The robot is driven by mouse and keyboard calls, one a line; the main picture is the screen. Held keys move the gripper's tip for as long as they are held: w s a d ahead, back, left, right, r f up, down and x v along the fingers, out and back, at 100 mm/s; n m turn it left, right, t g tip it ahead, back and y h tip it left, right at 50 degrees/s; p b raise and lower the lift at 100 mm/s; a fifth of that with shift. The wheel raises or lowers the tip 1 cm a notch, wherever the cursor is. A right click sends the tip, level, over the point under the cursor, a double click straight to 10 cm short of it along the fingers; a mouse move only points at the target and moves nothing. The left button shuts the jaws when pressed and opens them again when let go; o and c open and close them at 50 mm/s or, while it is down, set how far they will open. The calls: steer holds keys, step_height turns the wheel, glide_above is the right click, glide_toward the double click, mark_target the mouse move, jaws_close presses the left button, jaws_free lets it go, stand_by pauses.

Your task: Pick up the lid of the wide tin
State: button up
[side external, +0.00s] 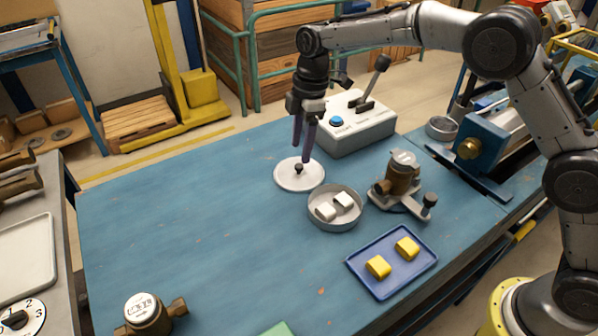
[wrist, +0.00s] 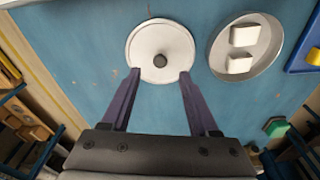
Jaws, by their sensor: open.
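The lid (side external: 290,178) is a round white disc with a small dark knob in its middle. It lies flat on the blue table, and in the wrist view the lid (wrist: 145,48) is just beyond my fingertips. The wide tin (side external: 335,222) is a round grey open pan beside the lid, holding two white blocks; the tin (wrist: 272,68) also shows in the wrist view. My gripper (side external: 302,155) is open and empty, pointing down over the lid. In the wrist view my gripper (wrist: 160,74) has its fingertips spread on either side of the knob, overlapping the lid's near edge.
A control box (side external: 350,135) with a blue button and a lever stands behind the gripper. A brass meter on a clamp (side external: 400,180) is right of the tin. A blue tray (side external: 365,262) with yellow blocks is in front. Another meter (side external: 146,315) stands front left. The table's left side is clear.

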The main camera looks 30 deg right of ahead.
mark_target(299, 165)
step_height(299, 165, down, 5)
steer(key=shift+a, duration=0.15)
steer(key=shift+c, duration=0.2)
jaws_close()
